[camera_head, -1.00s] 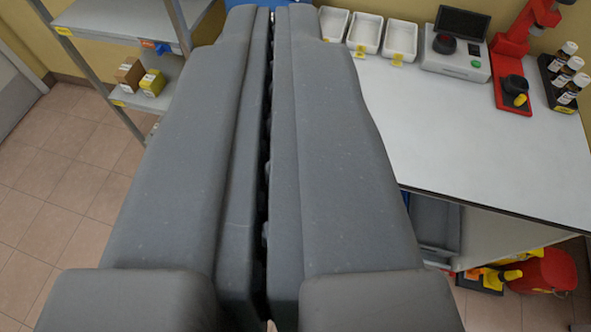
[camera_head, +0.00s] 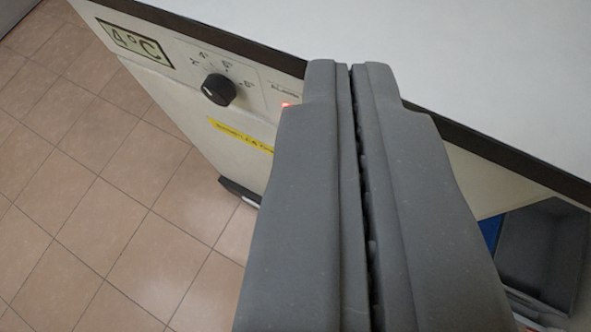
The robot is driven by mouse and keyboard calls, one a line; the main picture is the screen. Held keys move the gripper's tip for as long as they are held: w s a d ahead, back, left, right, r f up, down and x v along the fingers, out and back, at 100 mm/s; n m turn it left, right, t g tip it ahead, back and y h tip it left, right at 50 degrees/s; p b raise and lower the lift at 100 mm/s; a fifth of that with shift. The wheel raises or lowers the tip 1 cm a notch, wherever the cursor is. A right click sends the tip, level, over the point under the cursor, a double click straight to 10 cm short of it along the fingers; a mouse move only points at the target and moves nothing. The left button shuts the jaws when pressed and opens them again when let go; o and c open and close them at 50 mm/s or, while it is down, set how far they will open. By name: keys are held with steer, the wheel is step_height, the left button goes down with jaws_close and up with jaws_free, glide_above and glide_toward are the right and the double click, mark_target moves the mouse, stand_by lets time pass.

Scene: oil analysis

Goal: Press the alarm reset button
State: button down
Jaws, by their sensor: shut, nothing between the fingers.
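My gripper (camera_head: 351,70) fills the middle of the head camera view. Its two long grey fingers are shut together, with only a thin dark seam between them and nothing held. A pale front panel (camera_head: 187,62) under the bench edge carries a 4°C display (camera_head: 136,43) and a black round knob (camera_head: 219,89). Small printing that looks like an alarm label (camera_head: 285,87) is right of the knob. Just below it a small red spot (camera_head: 286,104) shows at the finger's left edge. The fingers hide most of that area, so I cannot tell whether the spot is the button or a lamp.
The white bench top (camera_head: 480,75) with its dark edge (camera_head: 500,158) runs across the upper right and looks bare. A yellow label strip (camera_head: 240,135) is on the panel. A grey bin (camera_head: 545,250) sits under the bench at right. Tiled floor (camera_head: 95,200) at left is clear.

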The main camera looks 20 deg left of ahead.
steer(key=s+a+f+y+b, duration=0.1)
steer(key=a+f, duration=0.1)
steer(key=f, duration=0.7)
steer(key=a+f+g+y+b, duration=0.1)
steer(key=a+f+y, duration=0.1)
steer(key=f, duration=0.7)
steer(key=shift+s+a+f, duration=0.15)
steer(key=shift+s+a, duration=0.2)
steer(key=shift+s, duration=0.05)
steer(key=w+d+p, duration=0.2)
steer(key=w+p, duration=0.5)
steer(key=w, duration=0.1)
steer(key=shift+w+d, duration=0.15)
steer(key=shift+d, duration=0.2)
steer(key=shift+w+d+r+p, duration=0.35)
steer(key=shift+w+p, duration=0.1)
steer(key=shift+p, duration=1.25)
stand_by(1.1)
